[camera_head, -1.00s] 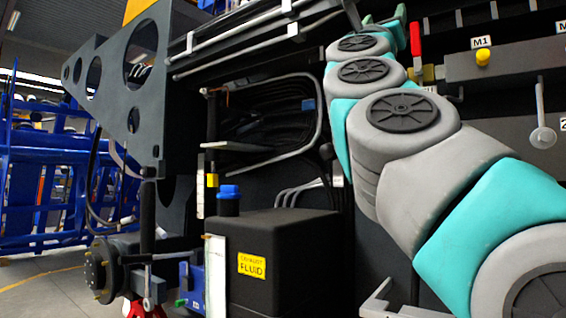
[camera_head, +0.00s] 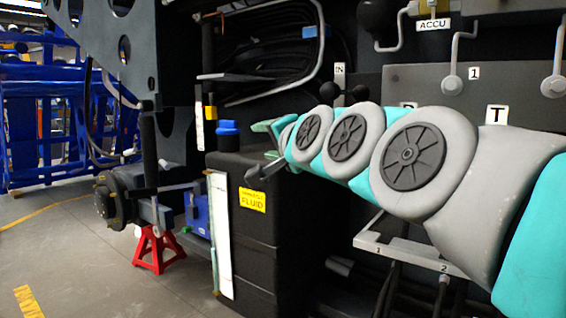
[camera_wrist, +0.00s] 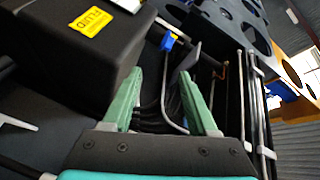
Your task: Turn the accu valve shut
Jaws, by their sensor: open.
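The accu valve shows only in part at the top edge of the head view, as a brass-coloured body (camera_head: 432,8) above the white ACCU label (camera_head: 433,25). Its handle is cut off by the frame, so its position cannot be told. My gripper (camera_head: 272,138) is well to the left of and below the valve, beside the black exhaust fluid tank (camera_head: 262,230), partly hidden by my arm. In the wrist view my gripper (camera_wrist: 162,73) has two green fingers spread apart with nothing between them. The valve is not seen in the wrist view.
A black ball knob (camera_head: 380,15) and bent rod are left of the label. A grey valve block (camera_head: 440,80) with levers sits below it. The blue-capped tank (camera_head: 228,132) stands near my gripper. A red jack stand (camera_head: 158,250) is at the lower left, with open floor beside it.

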